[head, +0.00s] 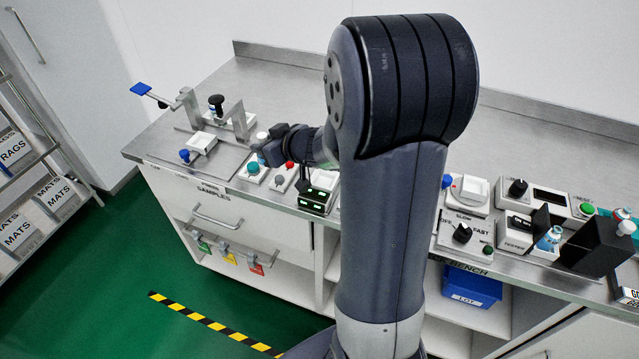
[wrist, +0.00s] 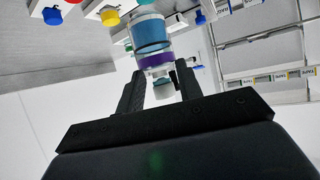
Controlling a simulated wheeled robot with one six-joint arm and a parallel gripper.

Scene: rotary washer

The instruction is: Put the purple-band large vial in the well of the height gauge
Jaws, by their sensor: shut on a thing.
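The purple-band large vial (wrist: 152,37) shows in the wrist view, with a teal body, a purple band and a pale end towards my gripper. My gripper (wrist: 160,78) is shut on it, one black finger on each side near the band. In the head view my gripper (head: 268,151) is over the left part of the bench, close to the metal fixtures, and partly hidden by my arm. A metal stand with a black knob (head: 217,102) and a blue-ended lever stands at the back left. I cannot tell for certain which fixture is the height gauge, and its well is not visible.
Small boxes with coloured buttons (head: 254,170) line the front edge. A black device with green displays (head: 316,195) is nearby. Switch boxes (head: 464,232) crowd the right side. The back of the bench is clear.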

